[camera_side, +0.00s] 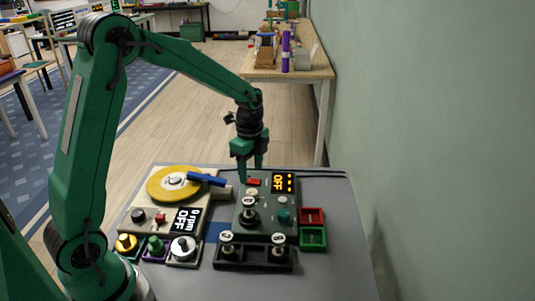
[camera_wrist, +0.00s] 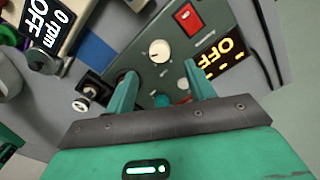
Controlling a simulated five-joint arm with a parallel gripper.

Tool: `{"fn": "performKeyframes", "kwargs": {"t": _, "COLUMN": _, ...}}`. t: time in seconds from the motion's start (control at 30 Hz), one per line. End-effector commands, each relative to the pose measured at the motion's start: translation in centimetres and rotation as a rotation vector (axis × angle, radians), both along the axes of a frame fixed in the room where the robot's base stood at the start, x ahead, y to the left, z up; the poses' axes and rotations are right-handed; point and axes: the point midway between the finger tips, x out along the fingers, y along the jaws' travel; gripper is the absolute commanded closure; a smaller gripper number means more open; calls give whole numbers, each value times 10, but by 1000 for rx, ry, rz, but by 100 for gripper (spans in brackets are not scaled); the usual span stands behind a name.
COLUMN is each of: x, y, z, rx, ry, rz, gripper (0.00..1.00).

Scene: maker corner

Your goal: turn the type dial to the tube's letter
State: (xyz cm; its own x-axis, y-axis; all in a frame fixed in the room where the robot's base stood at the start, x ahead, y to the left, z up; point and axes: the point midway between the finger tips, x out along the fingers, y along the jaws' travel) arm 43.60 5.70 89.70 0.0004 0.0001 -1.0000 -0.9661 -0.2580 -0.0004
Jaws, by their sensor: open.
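A grey-green tester box (camera_side: 267,229) sits on the grey table, with a lit orange OFF display (camera_side: 284,182). Its white round dial (camera_wrist: 159,50) has a dark mark at its middle; its letters are too small to read. It shows in the side view (camera_side: 252,193). A teal knob (camera_side: 284,215) is on the same panel. A dark tube (camera_side: 249,217) with a pale round label stands on the box; its letter is not legible. My gripper (camera_side: 250,172) is open and empty above the box's far part. In the wrist view its fingertips (camera_wrist: 159,70) straddle the dial's near side, apart from it.
A black rack (camera_side: 253,262) in front holds two labelled tubes (camera_side: 227,242). Red (camera_side: 312,216) and green (camera_side: 313,237) trays stand to the right. A turntable device with a yellow disc (camera_side: 165,187) and several coloured knobs (camera_side: 155,246) are to the left. The table's right side is clear.

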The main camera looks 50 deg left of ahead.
Motion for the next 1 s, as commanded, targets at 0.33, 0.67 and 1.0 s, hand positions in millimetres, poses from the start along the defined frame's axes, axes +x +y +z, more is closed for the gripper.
{"fn": "performKeyframes", "kwargs": {"t": 0.33, "x": -1, "y": 0, "z": -39, "rx": 0, "ry": 4, "rz": 1, "gripper": 46}}
{"fn": "performKeyframes", "kwargs": {"t": 0.67, "x": -1, "y": 0, "z": -69, "rx": -1, "ry": 3, "rz": 1, "gripper": 46}}
{"fn": "performKeyframes", "kwargs": {"t": 1.0, "x": -1, "y": 0, "z": -72, "rx": 0, "ry": 1, "rz": 1, "gripper": 46}}
